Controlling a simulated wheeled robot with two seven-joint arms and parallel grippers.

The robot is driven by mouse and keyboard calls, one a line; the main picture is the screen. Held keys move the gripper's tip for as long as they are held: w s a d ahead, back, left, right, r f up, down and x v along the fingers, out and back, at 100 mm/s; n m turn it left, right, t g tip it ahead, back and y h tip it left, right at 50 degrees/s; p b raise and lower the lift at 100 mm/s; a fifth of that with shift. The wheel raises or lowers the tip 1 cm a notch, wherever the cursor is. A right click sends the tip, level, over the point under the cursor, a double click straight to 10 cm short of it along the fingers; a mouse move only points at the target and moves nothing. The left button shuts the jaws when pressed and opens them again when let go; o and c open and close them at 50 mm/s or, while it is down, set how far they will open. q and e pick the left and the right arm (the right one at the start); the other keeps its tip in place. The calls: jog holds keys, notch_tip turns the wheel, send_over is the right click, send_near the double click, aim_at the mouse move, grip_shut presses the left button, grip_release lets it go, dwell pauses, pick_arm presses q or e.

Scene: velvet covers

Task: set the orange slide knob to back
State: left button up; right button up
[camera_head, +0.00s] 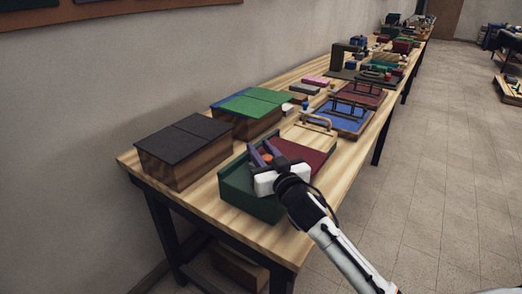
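The orange slide knob (267,158) shows as a small orange spot at the green box with a dark red panel (311,153). My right gripper (263,153) reaches in from the lower right over this box. Its two purplish fingers stand apart, one on each side of the knob in this view. I cannot tell whether they touch it. The gripper hides the knob's lower part and any slot around it. My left gripper is not in view.
A dark-lidded wooden box (185,150) stands to the left on the wooden table (222,222). A green-lidded box (250,112) stands behind. A blue tray with handles (345,117) and several other items line the table farther back. The wall runs along the left.

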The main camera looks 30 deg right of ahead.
jog(key=c, duration=0.3)
grip_shut()
jog(key=a, duration=0.1)
jog(key=s+a, duration=0.1)
jog(key=a, duration=0.2)
jog(key=shift+s, duration=0.4)
jog(key=shift+a+f, duration=0.1)
jog(key=shift+a, duration=0.05)
jog(key=o, duration=0.6)
grip_release()
jog(key=o, duration=0.5)
jog(key=shift+a, duration=0.1)
jog(key=shift+s, duration=0.1)
